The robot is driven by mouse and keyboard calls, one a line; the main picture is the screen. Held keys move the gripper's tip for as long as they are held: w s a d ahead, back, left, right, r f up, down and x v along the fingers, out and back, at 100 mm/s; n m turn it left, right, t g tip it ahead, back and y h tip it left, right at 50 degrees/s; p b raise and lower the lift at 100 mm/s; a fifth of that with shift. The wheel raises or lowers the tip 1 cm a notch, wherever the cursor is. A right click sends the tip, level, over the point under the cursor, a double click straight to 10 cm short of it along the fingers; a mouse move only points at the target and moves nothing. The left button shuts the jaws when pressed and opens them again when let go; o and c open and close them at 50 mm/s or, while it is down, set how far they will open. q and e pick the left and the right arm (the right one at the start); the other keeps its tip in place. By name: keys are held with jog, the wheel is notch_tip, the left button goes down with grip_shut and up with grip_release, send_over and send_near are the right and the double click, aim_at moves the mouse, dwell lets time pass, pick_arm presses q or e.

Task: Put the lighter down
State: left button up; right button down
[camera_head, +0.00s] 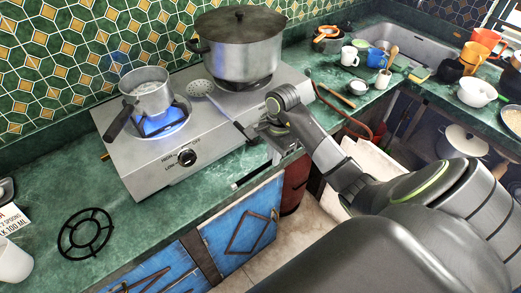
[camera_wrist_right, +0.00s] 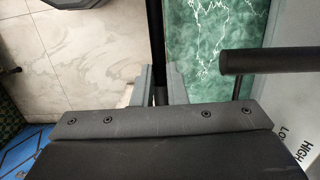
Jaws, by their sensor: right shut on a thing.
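My right gripper (camera_head: 268,132) is at the right front corner of the hotplate (camera_head: 143,170), above the counter's front edge. In the right wrist view its two fingers (camera_wrist_right: 161,84) are closed on a narrow dark thing (camera_wrist_right: 160,95), which I take to be the lighter. A blue flame (camera_head: 160,124) burns on the left burner under the small saucepan (camera_head: 148,92). My left gripper is not in view.
A large lidded pot (camera_head: 243,62) stands on the right burner. A black pan support (camera_head: 86,234) lies on the green counter (camera_head: 45,190) at the left front. A white cup (camera_head: 14,262) stands at the left edge. Mugs and bowls crowd the right counter by the sink (camera_head: 412,45).

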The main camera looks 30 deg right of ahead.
jog(key=b, duration=0.2)
send_over(260, 160)
jog(key=shift+w+d, duration=0.1)
jog(key=shift+d, duration=0.1)
jog(key=shift+w+f, duration=0.1)
notch_tip(260, 160, down, 3)
jog(key=shift+r+p, duration=0.1)
jog(key=shift+p, duration=0.8)
jog(key=shift+f, duration=0.2)
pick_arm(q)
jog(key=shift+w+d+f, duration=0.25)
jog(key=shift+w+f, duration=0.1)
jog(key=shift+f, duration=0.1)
pick_arm(e)
jog(key=shift+f, duration=0.15)
jog(key=shift+f+b, duration=0.1)
jog(key=shift+b, duration=0.25)
jog(key=c, duration=1.5)
grip_release()
jog(key=shift+o, duration=0.2)
jog(key=shift+r, duration=0.2)
